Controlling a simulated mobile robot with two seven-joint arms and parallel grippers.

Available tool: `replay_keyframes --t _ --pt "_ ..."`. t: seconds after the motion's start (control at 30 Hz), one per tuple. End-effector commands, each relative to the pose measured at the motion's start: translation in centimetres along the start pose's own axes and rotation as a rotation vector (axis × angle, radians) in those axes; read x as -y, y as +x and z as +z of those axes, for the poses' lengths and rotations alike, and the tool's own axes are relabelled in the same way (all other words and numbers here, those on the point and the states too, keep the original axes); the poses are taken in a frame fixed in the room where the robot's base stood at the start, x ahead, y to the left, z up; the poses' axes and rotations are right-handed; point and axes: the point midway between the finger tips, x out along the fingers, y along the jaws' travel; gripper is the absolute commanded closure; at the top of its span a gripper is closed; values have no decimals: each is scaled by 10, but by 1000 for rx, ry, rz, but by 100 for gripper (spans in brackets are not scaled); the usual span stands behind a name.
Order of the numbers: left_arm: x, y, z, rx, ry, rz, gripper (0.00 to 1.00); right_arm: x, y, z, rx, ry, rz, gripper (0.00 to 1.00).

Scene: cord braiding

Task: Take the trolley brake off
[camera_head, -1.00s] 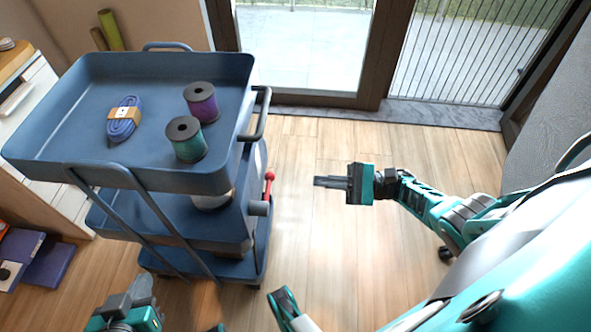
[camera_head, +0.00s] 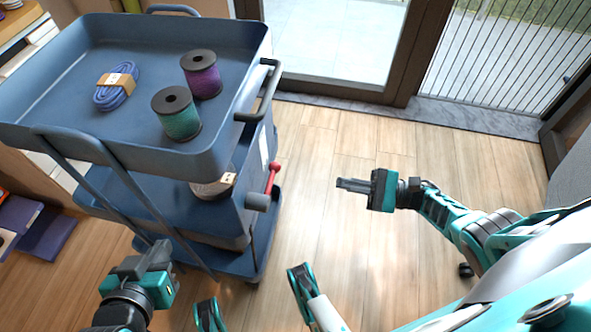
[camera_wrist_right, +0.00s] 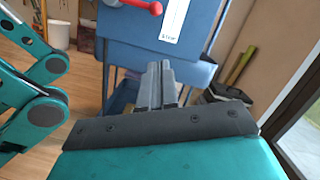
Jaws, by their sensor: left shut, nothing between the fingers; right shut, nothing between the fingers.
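The blue trolley (camera_head: 60,65) stands on the left in the head view. Its red brake lever (camera_head: 270,178) is on the right side, above a grey hub (camera_head: 257,201), with its knob up. In the right wrist view the red knob (camera_wrist_right: 155,8) shows at the top edge, beside a white label (camera_wrist_right: 175,20). My right gripper (camera_head: 342,184) is shut and empty, right of the lever and apart from it. Its fingers also show in the right wrist view (camera_wrist_right: 158,70). My left gripper (camera_head: 163,250) is shut and empty, low at the trolley's near side; contact cannot be told.
The top tray carries a purple spool (camera_head: 201,75), a green spool (camera_head: 177,115) and a bundled blue cord (camera_head: 116,88). A jar (camera_head: 212,187) sits on the middle shelf. A handle (camera_head: 262,92) juts out at right. The wooden floor (camera_head: 320,150) between trolley and right gripper is clear.

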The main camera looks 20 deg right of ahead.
Motion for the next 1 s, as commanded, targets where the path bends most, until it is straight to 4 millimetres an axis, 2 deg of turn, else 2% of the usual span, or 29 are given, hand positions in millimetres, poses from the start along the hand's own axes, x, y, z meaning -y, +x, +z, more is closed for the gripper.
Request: replay_keyframes --t 0.17,0.27,0.6,1.0 --pt "0 0 0 0 0 0 100 -1 13 0 3 0 1 100" --pt "0 0 0 0 0 0 100 -1 28 1 4 -2 1 100" --pt "0 0 0 0 0 0 100 0 103 1 5 -1 0 100" --pt "0 0 0 1 0 0 100 0 124 24 1 -2 0 100"
